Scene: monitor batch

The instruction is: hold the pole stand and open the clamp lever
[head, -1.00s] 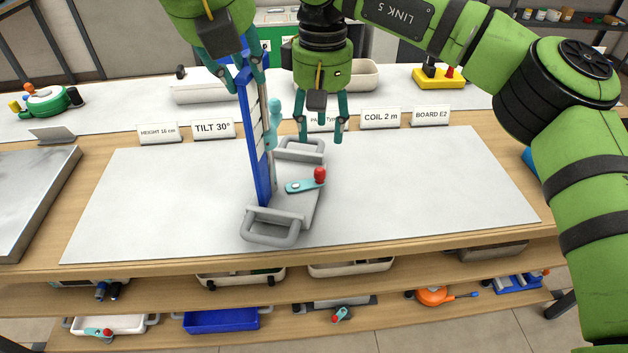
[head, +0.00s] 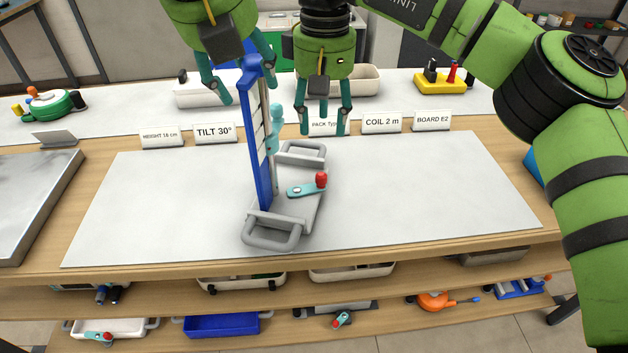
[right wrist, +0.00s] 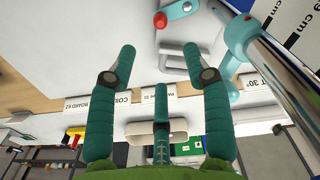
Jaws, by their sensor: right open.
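The pole stand has a grey base (head: 283,215) with looped handles, an upright metal pole and a tall blue scale panel (head: 262,185). It stands upright on the white mat. A teal lever with a red knob (head: 307,188) lies on the base, and a teal clamp part (head: 276,125) sits on the pole. My left gripper (head: 249,93) is open, its fingers on either side of the panel's top; contact cannot be told. My right gripper (head: 322,128) is open and empty, behind and right of the pole. The right wrist view shows the red knob (right wrist: 160,20) and pole (right wrist: 285,80) beyond its fingers.
Label cards, such as TILT 30° (head: 215,133) and COIL 2 m (head: 382,122), line the mat's back edge. A metal tray (head: 35,205) stands at the left. Bins stand on the back counter. The white mat (head: 430,190) is clear right of the stand.

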